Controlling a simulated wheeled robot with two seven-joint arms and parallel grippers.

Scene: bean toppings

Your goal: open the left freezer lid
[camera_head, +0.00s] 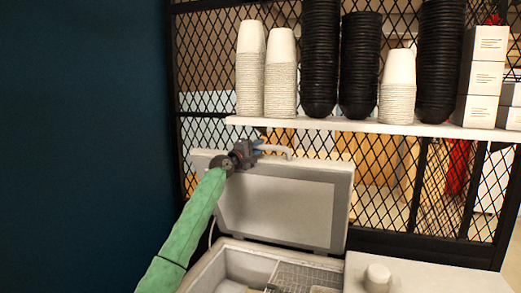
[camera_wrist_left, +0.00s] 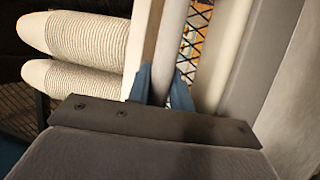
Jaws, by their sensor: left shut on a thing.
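The left freezer lid (camera_head: 280,207) stands raised, close to upright, at the back of the open freezer compartment (camera_head: 228,275). Its pale bar handle (camera_head: 275,150) is along the top edge. My left gripper (camera_head: 259,149) is at that handle, with my green-sleeved arm coming up from below. In the left wrist view, the blue fingers of my left gripper (camera_wrist_left: 166,88) are shut on the handle (camera_wrist_left: 171,45), one on each side. My right gripper is not in view.
A white shelf (camera_head: 350,126) above and behind the lid bears stacked white cups (camera_head: 251,70), black bowls (camera_head: 320,60) and white boxes (camera_head: 482,75). Black mesh (camera_head: 385,185) stands behind. A white top (camera_head: 430,276) with a rounded white thing (camera_head: 378,277) lies to the right.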

